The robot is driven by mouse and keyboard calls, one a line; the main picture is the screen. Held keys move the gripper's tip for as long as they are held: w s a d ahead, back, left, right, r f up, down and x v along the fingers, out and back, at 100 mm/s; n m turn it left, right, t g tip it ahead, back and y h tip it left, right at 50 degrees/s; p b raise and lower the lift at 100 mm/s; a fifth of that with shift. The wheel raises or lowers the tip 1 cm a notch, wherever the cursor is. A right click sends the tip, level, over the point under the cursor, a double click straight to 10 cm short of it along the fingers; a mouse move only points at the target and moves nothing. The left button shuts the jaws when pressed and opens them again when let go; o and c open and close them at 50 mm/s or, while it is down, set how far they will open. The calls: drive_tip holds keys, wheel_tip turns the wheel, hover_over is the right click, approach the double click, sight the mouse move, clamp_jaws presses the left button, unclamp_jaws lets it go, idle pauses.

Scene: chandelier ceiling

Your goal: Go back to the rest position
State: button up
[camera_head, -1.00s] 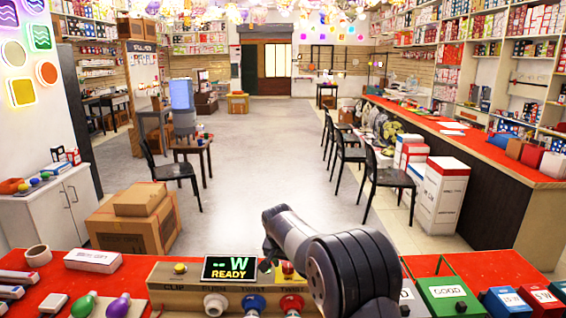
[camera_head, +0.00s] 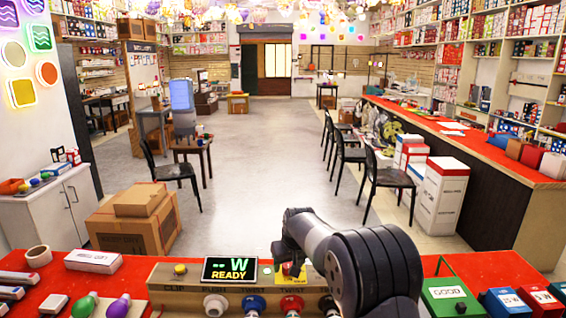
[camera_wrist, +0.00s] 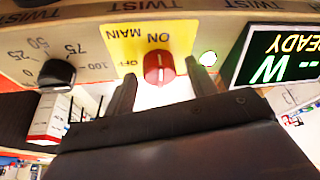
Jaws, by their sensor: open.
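My gripper (camera_wrist: 162,72) is open in the wrist view, its two dark fingers apart. A red rotary knob (camera_wrist: 158,68) on a yellow plate marked MAIN, ON and OFF shows just beyond and between the fingertips; whether they touch it is not clear. Its mark points toward ON. A green lamp (camera_wrist: 208,58) glows beside the plate. In the head view my arm reaches over the tester box (camera_head: 175,273), bending down near the yellow plate (camera_head: 290,273); the gripper fingers are hidden there.
The display (camera_head: 230,269) reads "-- W READY". Bulbs (camera_head: 118,307) and white boxes (camera_head: 93,261) lie on the red counter at left. A green GOOD bin (camera_head: 448,293) and blue and red bins stand at right. A black dial (camera_wrist: 57,73) is near the gripper. Air above the counter is clear.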

drive_tip(key=shift+n, duration=0.5)
drive_tip(key=shift+s+d+r+y, duration=0.15)
drive_tip(key=shift+s+r, duration=0.1)
drive_tip(key=shift+r, duration=0.4)
drive_tip(key=shift+s+d+r+y, duration=0.1)
drive_tip(key=shift+s+r+y, duration=0.1)
drive_tip(key=shift+r, duration=0.4)
